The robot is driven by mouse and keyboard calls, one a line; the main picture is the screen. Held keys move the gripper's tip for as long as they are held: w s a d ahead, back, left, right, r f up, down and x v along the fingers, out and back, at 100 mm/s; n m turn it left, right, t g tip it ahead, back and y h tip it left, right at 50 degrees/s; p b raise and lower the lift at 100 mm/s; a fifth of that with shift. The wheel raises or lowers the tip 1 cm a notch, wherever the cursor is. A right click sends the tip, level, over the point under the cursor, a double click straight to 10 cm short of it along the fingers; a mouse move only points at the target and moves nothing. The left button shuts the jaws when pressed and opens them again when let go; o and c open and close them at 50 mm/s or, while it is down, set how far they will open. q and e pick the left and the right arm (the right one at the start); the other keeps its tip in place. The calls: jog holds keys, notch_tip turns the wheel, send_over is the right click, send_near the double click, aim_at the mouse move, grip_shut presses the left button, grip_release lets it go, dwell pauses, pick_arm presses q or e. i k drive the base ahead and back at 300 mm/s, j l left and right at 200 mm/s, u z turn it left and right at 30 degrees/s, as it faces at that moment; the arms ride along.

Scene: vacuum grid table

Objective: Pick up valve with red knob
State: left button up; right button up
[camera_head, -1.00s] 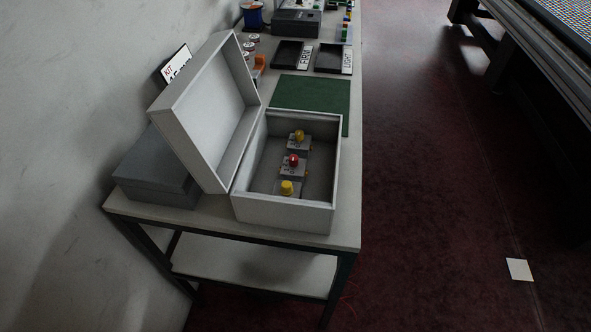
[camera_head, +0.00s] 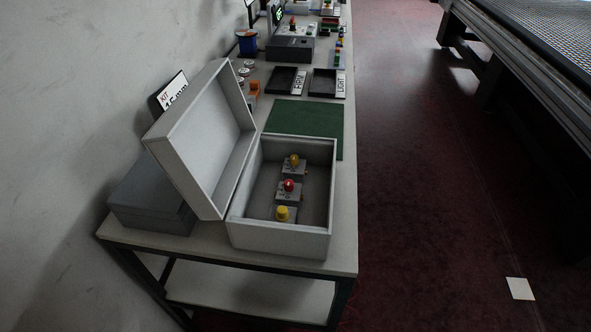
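The valve with the red knob (camera_head: 288,187) stands inside an open grey box (camera_head: 278,242) on the table. It is the middle one of three valves in a row. A valve with a yellow knob (camera_head: 283,214) is on its near side. A valve with an orange-yellow knob (camera_head: 294,161) is on its far side. The valve bodies are grey and partly hidden by the knobs. The box lid (camera_head: 203,140) is hinged open to the left. Neither of my grippers is in view.
A closed grey case (camera_head: 152,196) lies left of the box, by the wall. A green mat (camera_head: 305,124) lies behind the box. Dark trays (camera_head: 284,80) and a blue spool (camera_head: 247,43) are farther back. The red floor right of the table (camera_head: 425,180) is mostly clear.

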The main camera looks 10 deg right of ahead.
aim_at(294, 199)
jog(key=l, duration=0.9)
jog(key=l+u, duration=0.1)
jog(key=l, duration=0.75)
jog(key=k, duration=0.05)
